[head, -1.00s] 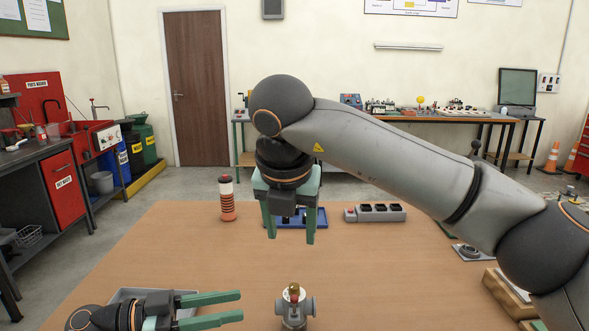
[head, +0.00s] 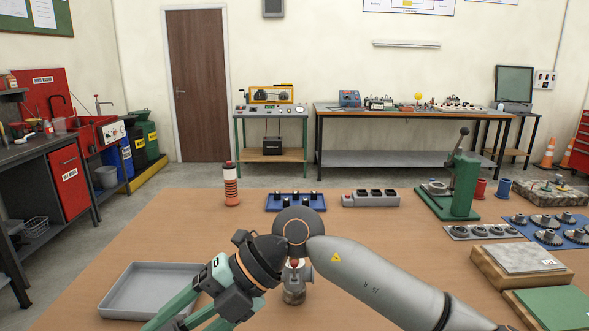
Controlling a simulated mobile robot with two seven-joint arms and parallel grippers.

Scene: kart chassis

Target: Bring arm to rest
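My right arm comes in from the right, low over the table (head: 110,235). Its wrist bends so that my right gripper (head: 186,318) points down to the lower left. Its two teal fingers are spread apart with nothing seen between them; their tips are cut off by the bottom edge. The gripper is beside the right edge of an empty grey tray (head: 122,306). My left gripper is not in view.
A grey metal fitting (head: 294,292) stands right by my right arm, partly hidden by it. Behind are a red-ringed column (head: 231,186), a blue rack (head: 275,203), a grey switch box (head: 371,199) and a green lever press (head: 462,185). Wooden blocks (head: 492,275) and gears stand at right.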

